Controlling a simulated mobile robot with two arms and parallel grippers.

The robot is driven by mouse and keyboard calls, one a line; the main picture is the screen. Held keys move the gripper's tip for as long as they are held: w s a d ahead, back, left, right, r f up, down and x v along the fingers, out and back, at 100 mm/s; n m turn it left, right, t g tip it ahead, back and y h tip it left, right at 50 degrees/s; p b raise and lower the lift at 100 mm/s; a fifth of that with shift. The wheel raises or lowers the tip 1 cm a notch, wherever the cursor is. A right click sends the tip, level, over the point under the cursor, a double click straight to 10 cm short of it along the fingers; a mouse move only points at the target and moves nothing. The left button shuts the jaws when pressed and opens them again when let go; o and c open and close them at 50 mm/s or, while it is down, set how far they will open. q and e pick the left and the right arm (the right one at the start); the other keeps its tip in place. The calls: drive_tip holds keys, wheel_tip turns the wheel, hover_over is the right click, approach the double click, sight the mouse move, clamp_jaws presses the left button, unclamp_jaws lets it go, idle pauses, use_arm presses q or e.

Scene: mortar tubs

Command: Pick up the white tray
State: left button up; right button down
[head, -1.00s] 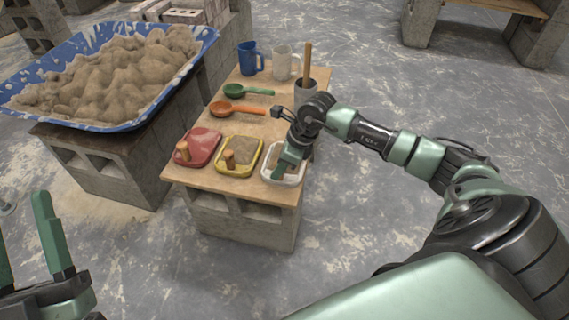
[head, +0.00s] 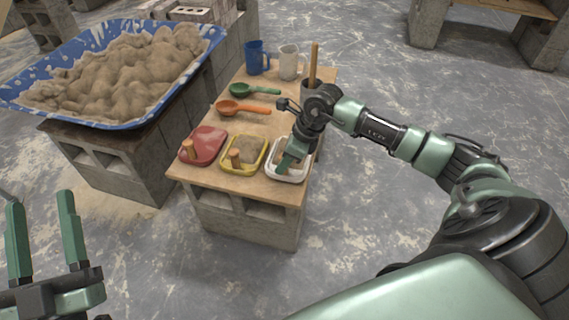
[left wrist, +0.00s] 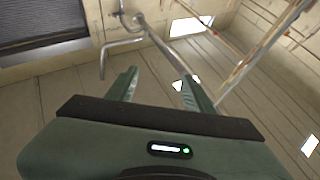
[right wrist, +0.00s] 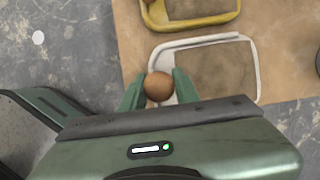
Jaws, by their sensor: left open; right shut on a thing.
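The white tray (head: 272,173) is at the front right corner of the wooden table top, with grey-brown mortar inside. In the right wrist view its pale rim (right wrist: 255,62) shows, and a round wooden handle (right wrist: 158,87) stands at its near left corner. My right gripper (head: 286,163) points down over the tray; in the right wrist view its fingers (right wrist: 158,92) are shut on the wooden handle. I cannot tell whether the tray touches the table. My left gripper (head: 42,225) is open and empty, off to the left, away from the table.
A yellow tray (head: 229,169) with mortar is close left of the white tray, and a red tray (head: 208,144) beyond it. An orange scoop (head: 232,107), a green scoop (head: 260,91) and mugs (head: 255,58) stand behind. A blue tub of mortar (head: 135,122) is at left.

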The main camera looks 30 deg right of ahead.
wheel_tip(320, 180, up, 9)
drive_tip(key=shift+w+r+p, duration=0.1)
drive_tip(key=shift+w+p, duration=0.05)
drive_tip(key=shift+p, duration=1.05)
use_arm(q)
drive_tip(key=s+a+f+g+y+p, duration=0.1)
drive_tip(key=a+f+g+y, duration=0.1)
drive_tip(key=f+g, duration=0.4)
drive_tip(key=s+a+f+g+y+p, duration=0.1)
drive_tip(key=f+g, duration=0.5)
drive_tip(key=f, duration=0.8)
drive_tip(key=shift+s+a+n+y, duration=0.3)
drive_tip(key=shift+s+a+y, duration=0.05)
drive_tip(key=shift+s+y, duration=0.25)
use_arm(e)
wheel_tip(320, 180, up, 9)
